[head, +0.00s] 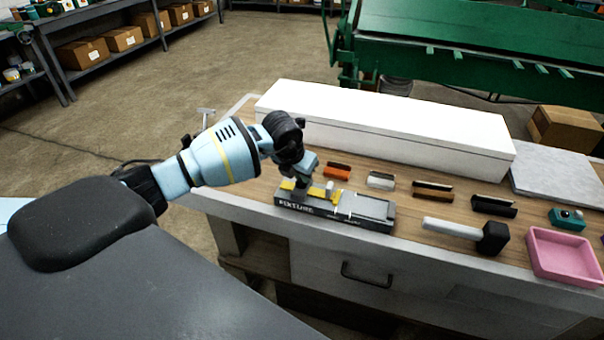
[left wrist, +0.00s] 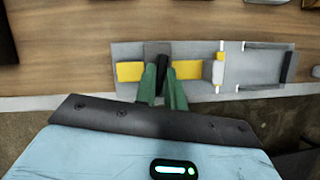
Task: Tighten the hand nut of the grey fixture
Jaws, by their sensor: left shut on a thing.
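The grey fixture (head: 368,207), with FIXTURE lettered on its front, lies on the workbench near the front edge. It also shows in the left wrist view (left wrist: 254,68), with a yellow bar along its left half and a pale block at that bar's right end. My left gripper (head: 298,183) reaches down over the fixture's left end. In the left wrist view its green fingers (left wrist: 162,78) are shut on a small dark part, which I take as the hand nut (left wrist: 162,72), at the yellow bar. The fingers hide most of it. My right gripper is out of view.
A long white box (head: 385,130) stands behind the fixture. Several small coloured channel pieces lie between them. A mallet (head: 455,230), a pink tray (head: 565,255) and a teal device (head: 567,218) are to the right. A green machine (head: 460,50) stands beyond the bench.

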